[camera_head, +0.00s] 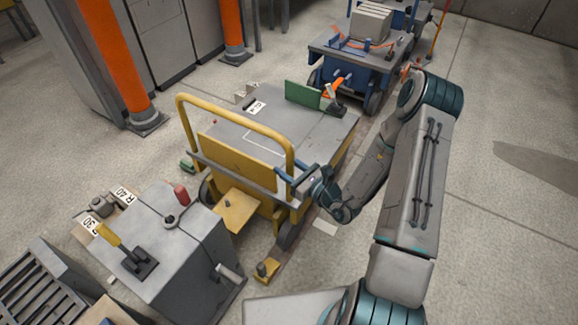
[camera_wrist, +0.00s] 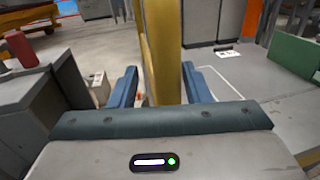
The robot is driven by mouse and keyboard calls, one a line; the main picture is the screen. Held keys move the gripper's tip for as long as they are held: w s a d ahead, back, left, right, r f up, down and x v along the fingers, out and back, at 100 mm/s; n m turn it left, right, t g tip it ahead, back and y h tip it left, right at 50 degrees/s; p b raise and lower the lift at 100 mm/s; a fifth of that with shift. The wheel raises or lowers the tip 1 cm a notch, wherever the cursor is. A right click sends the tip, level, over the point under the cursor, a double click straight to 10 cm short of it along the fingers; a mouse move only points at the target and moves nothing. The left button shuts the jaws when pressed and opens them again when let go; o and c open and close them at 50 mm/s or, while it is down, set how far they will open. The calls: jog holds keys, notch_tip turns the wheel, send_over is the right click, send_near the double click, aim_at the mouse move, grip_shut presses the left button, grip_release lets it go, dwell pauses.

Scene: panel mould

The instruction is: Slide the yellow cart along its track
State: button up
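The yellow cart (camera_head: 240,160) stands in the middle of the head view, with a grey flat deck and a yellow tube handle (camera_head: 235,112) at its near end. My gripper (camera_head: 290,178) is at the right upright of that handle. In the wrist view the yellow upright (camera_wrist: 162,50) stands between my two blue fingers (camera_wrist: 160,85). Contact on the right side cannot be told. The track shows only partly beside the cart's wheels, and the cart hides the rest.
A grey console (camera_head: 185,245) with a yellow lever and a red knob stands close at the near left. A blue cart (camera_head: 350,60) carrying grey blocks stands beyond the far end. A small yellow block (camera_head: 266,270) lies low at the near end. Orange columns (camera_head: 110,50) stand left; the right floor is clear.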

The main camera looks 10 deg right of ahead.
jog(key=shift+d, duration=0.1)
jog(key=shift+s+d, duration=0.15)
jog(key=shift+d, duration=0.05)
jog(key=p+v, duration=0.2)
jog(key=v, duration=1.1)
jog(key=shift+s, duration=0.2)
jog(key=shift+r, duration=0.1)
jog(key=s+a+r+n+g+p, duration=0.35)
jog(key=r+n+g, duration=0.2)
jog(key=r, duration=0.25)
jog(key=s+a+r+n+g+p, duration=0.2)
jog(key=s+r+n+g+p, duration=0.15)
jog(key=r+n+g, duration=0.35)
jog(key=s+a+r+n+g+p, duration=0.25)
jog(key=r+n+p, duration=0.2)
jog(key=r, duration=0.55)
jog(key=s+d+r+n+t+h+p, duration=0.1)
jog(key=d+r+n+h+p, duration=0.1)
jog(key=r, duration=0.5)
jog(key=s+d+r+n+t+h+p, duration=0.1)
jog(key=d+r+n+h+p, duration=0.1)
jog(key=r+n+h+p, duration=0.3)
jog(key=s+d+r+n+t+h+p, duration=0.1)
jog(key=d+r+n+t+h+p, duration=0.1)
jog(key=r, duration=0.9)
jog(key=n+h+p, duration=0.1)
jog(key=h+p, duration=0.1)
jog(key=shift+d+n+h+p, duration=0.3)
jog(key=shift+h+p, duration=0.05)
jog(key=shift+h, duration=0.05)
